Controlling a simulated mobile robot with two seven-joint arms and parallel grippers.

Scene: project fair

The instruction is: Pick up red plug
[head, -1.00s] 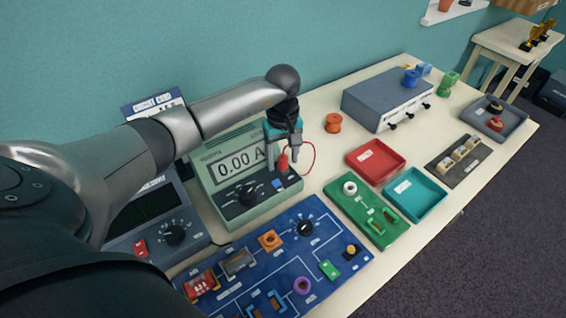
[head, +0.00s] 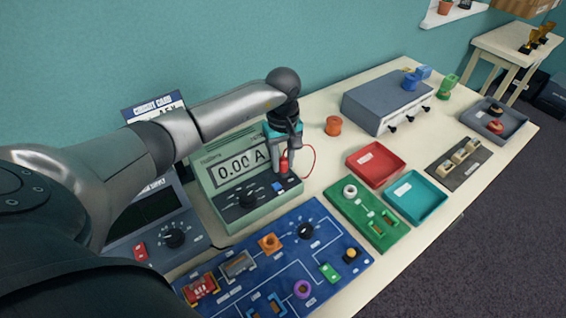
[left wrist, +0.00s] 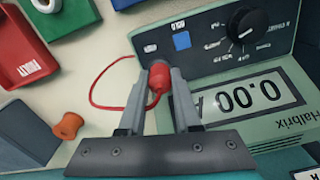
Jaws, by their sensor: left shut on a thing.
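The red plug (head: 284,166) is between the fingers of my left gripper (head: 282,162), in front of the green meter (head: 243,205) that reads 0.00 A. In the left wrist view the red plug (left wrist: 157,77) sits between both fingertips (left wrist: 158,76), and the gripper is shut on it. A thin red wire loops from the plug, off to the left in that view. The plug is at the right end of the meter's lower panel; I cannot tell whether it is in a socket. My right gripper is not in view.
A blue circuit board (head: 275,262) lies in front of the meter. A green board (head: 343,207), red tray (head: 391,177) and teal tray (head: 432,208) lie to the right. An orange spool (head: 333,125) and a grey box (head: 372,112) stand behind.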

